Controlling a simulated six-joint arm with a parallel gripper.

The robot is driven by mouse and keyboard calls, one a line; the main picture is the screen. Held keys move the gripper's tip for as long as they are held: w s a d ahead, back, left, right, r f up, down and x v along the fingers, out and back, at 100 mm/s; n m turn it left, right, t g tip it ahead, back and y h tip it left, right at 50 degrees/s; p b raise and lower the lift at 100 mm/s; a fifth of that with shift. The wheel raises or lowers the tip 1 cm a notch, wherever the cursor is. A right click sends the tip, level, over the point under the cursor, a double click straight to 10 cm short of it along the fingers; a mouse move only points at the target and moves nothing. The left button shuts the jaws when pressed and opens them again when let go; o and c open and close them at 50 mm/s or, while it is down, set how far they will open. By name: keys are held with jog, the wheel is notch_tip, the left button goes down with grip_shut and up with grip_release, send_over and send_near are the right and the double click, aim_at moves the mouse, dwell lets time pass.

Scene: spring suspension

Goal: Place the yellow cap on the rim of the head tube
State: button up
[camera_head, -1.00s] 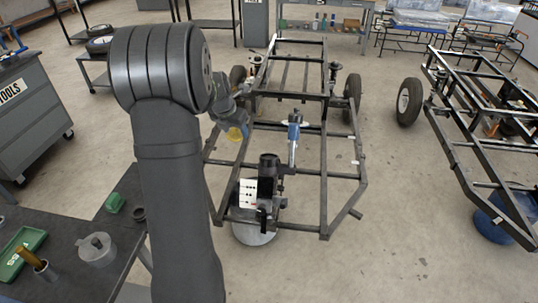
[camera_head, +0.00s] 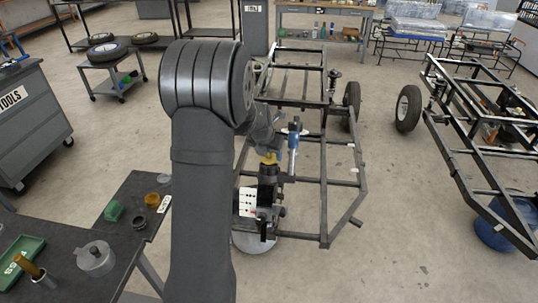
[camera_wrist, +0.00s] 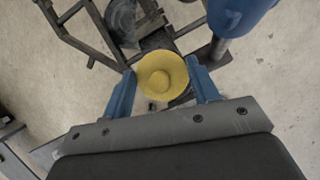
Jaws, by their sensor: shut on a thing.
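The yellow cap (camera_wrist: 161,75) is round with a raised middle and sits between the two blue fingers of my gripper (camera_wrist: 162,84) in the wrist view. My gripper is shut on it. In the head view the yellow cap (camera_head: 269,158) shows just above the top of the dark upright head tube (camera_head: 268,173) at the front of the frame. I cannot tell whether cap and tube touch. In the wrist view the cap hides whatever is directly below it.
A blue-and-silver shock (camera_head: 293,140) stands close to the right of my gripper. The black chassis frame (camera_head: 325,190) spreads around it. A white card (camera_head: 247,202) is beside the tube. A dark bench (camera_head: 120,235) at left holds a green tray (camera_head: 18,262) and small parts.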

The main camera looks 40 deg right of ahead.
jog(key=shift+f, duration=0.35)
jog(key=shift+f, duration=0.2)
jog(key=shift+f, duration=0.15)
jog(key=o, duration=1)
jog(key=shift+c, duration=0.2)
jog(key=shift+r, duration=0.4)
jog(key=v, duration=1.2)
